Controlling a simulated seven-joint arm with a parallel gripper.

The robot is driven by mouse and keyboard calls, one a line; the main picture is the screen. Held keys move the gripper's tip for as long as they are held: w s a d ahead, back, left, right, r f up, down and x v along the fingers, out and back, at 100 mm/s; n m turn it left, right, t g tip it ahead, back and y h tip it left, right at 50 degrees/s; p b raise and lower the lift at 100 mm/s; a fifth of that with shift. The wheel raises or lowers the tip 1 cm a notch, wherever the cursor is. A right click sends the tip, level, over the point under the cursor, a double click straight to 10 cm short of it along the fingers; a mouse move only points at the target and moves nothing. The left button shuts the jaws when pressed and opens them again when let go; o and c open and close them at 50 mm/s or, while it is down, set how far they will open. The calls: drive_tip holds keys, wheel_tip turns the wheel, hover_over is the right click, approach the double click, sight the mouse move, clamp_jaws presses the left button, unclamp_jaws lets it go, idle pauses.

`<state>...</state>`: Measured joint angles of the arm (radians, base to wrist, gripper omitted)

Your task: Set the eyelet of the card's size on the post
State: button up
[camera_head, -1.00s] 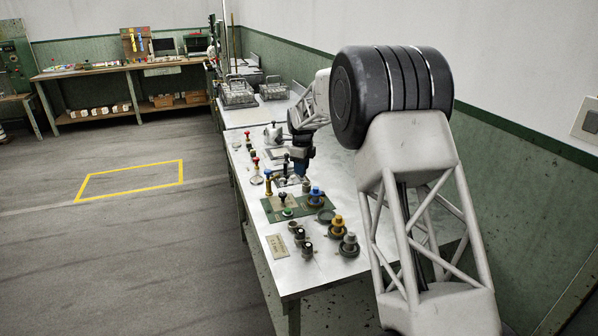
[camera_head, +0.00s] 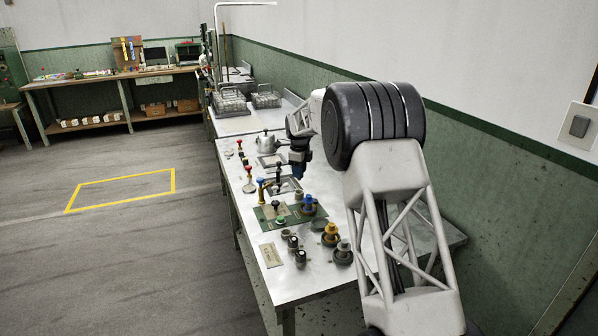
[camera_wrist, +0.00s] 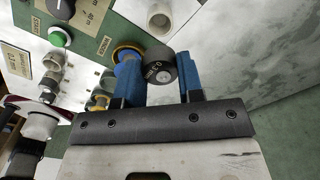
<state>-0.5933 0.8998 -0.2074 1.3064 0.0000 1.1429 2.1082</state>
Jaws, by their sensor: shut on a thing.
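My gripper (camera_wrist: 160,78) has its two blue fingers on either side of a dark grey cylinder (camera_wrist: 160,67) with pale, partly legible lettering, probably an eyelet. In the head view my gripper (camera_head: 298,175) hangs above the table behind the green board, and what it holds cannot be made out. I cannot tell which piece is the post.
The board carries a green button (camera_wrist: 60,38) and a blue-topped knob (camera_head: 308,203). A yellow-topped knob (camera_head: 331,230) and several dark small pieces (camera_head: 292,243) stand at the near end of the table. A pale tag (camera_head: 271,256) lies at the near left. Wire baskets (camera_head: 228,102) stand farther back.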

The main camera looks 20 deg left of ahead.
drive_tip(key=shift+f, duration=0.15)
drive_tip(key=shift+f, duration=1.85)
drive_tip(key=shift+f, duration=1.45)
idle(2.9)
drive_tip(key=o, duration=1.5)
drive_tip(key=shift+r, duration=0.1)
